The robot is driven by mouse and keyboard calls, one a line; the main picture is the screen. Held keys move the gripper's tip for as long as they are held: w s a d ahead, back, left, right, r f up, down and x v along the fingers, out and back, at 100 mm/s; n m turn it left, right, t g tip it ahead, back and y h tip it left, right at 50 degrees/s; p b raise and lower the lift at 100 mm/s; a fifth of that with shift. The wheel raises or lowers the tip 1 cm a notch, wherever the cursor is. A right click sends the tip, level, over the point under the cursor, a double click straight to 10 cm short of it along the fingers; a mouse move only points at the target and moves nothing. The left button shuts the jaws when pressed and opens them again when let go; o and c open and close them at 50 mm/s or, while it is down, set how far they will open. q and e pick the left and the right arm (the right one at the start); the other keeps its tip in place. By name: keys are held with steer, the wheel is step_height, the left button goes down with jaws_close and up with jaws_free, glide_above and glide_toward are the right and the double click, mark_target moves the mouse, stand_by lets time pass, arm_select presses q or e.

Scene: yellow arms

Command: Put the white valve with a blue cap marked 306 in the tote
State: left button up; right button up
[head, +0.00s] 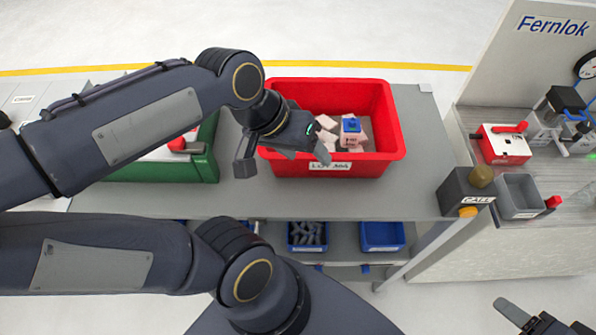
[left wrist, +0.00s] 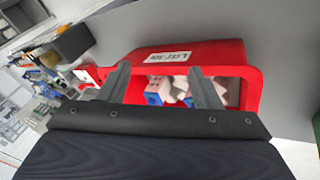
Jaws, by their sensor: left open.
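A white valve with a blue cap (head: 351,127) sits in the red tote (head: 395,130) among several pale pieces; its marking is too small to read surely. In the left wrist view a blue-capped piece (left wrist: 153,98) shows inside the tote (left wrist: 215,52), between my fingers. My left gripper (head: 284,163) is open and empty, its fingers apart over the tote's near left corner. It also shows in the left wrist view (left wrist: 163,88). Part of my right gripper (head: 540,322) shows at the bottom right, cut off by the frame edge.
A green tote (head: 205,165) with red-topped parts stands left of the red tote. Blue bins (head: 382,236) are on a shelf below. The grey bench front is clear.

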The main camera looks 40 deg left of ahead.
arm_select(q)
steer(key=shift+m+t, duration=0.6)
steer(key=shift+t, duration=0.1)
steer(key=s+f, duration=0.1)
steer(key=s+d, duration=0.1)
steer(key=s+f, duration=0.1)
steer(key=shift+s+d+f, duration=0.25)
steer(key=shift+s+f, duration=0.05)
steer(key=shift+s, duration=0.05)
